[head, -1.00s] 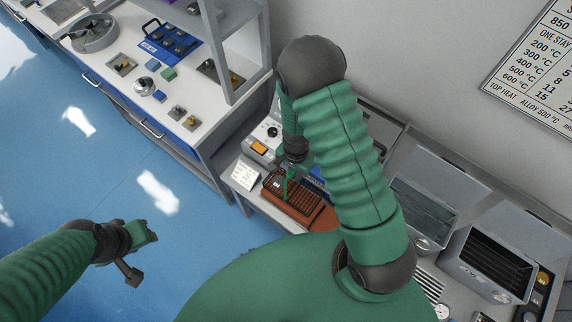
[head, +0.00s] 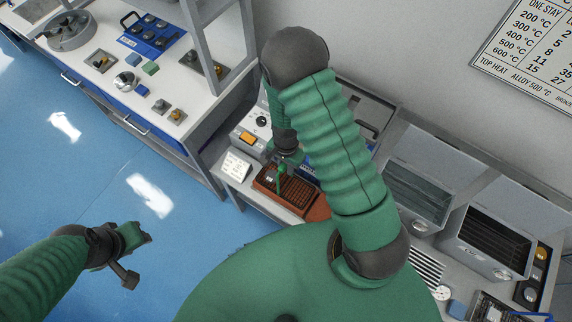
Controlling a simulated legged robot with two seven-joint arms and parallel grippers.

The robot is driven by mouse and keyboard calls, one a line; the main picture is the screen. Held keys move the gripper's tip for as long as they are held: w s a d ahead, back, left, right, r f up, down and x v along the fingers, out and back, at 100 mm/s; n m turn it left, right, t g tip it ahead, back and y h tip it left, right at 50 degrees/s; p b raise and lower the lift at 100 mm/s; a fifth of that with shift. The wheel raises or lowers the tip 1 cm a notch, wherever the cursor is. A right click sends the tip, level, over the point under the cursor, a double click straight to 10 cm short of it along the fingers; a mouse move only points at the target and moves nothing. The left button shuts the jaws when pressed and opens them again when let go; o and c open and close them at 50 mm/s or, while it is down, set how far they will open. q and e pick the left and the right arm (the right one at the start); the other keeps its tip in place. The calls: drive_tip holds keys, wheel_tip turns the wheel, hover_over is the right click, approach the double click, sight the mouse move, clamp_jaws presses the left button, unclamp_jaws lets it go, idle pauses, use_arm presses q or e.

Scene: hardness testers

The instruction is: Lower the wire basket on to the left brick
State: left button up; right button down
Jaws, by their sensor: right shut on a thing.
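The wire basket (head: 290,193), a dark grid, shows below my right gripper (head: 279,176), which is shut on it. A reddish-brown brick (head: 319,208) shows under and to the right of the basket on the bench. I cannot tell whether the basket touches a brick or hangs just above it. My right arm and hand hide part of this spot. My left gripper (head: 137,238) hangs over the blue floor, away from the bench; its jaws are too unclear to read.
A grey instrument with an orange button (head: 248,138) stands behind the basket. Two box furnaces, one with an open dark chamber (head: 492,240), stand at the right. A shelved bench (head: 120,60) stands at the upper left.

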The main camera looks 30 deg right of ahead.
drive_tip(key=shift+f, duration=0.15)
drive_tip(key=c, duration=1.2)
unclamp_jaws()
wheel_tip(320, 180, up, 17)
drive_tip(key=p, duration=0.2)
drive_tip(key=shift+d, duration=0.1)
